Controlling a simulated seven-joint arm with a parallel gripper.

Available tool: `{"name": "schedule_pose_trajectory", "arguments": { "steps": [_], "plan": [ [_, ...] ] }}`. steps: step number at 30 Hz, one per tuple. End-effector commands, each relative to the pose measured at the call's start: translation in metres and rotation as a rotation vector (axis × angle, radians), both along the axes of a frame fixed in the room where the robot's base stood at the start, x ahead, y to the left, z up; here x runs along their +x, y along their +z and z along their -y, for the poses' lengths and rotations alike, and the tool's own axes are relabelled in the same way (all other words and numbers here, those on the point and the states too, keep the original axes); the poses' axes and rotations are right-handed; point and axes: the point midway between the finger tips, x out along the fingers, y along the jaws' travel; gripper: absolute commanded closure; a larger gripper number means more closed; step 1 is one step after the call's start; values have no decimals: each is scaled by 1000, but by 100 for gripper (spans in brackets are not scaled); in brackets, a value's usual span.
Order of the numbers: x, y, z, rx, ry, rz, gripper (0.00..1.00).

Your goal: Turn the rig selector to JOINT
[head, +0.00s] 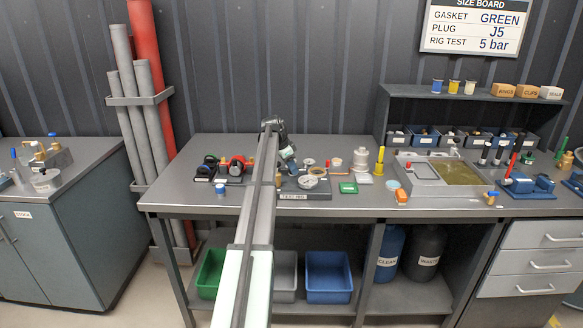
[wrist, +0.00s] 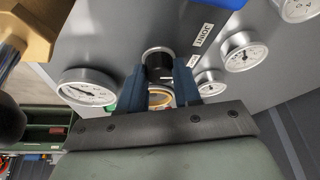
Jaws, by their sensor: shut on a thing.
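The rig selector (wrist: 158,64) is a black round knob with a silver collar, in the middle of the wrist view. My gripper (wrist: 160,76) has its two blue fingers on either side of the knob and is shut on it. A white JOINT label (wrist: 203,34) is on the grey panel to the right of the knob, with a smaller label below it. Which way the selector points cannot be made out. In the head view my gripper (head: 288,156) is over the test rig (head: 304,194), and the selector is hidden there.
Gauges surround the knob: one at left (wrist: 87,87), one at right (wrist: 242,52). A tan part (wrist: 25,28) is at upper left of the wrist view.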

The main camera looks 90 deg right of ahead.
Motion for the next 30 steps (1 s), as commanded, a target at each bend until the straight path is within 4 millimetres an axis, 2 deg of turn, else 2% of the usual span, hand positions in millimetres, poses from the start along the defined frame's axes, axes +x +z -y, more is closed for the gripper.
{"name": "schedule_pose_trajectory", "arguments": {
  "steps": [15, 30],
  "plan": [
    [-2, 0, -3, -1, 326, 1, 98],
    [-2, 1, -2, -2, 410, 0, 98]
  ]
}}
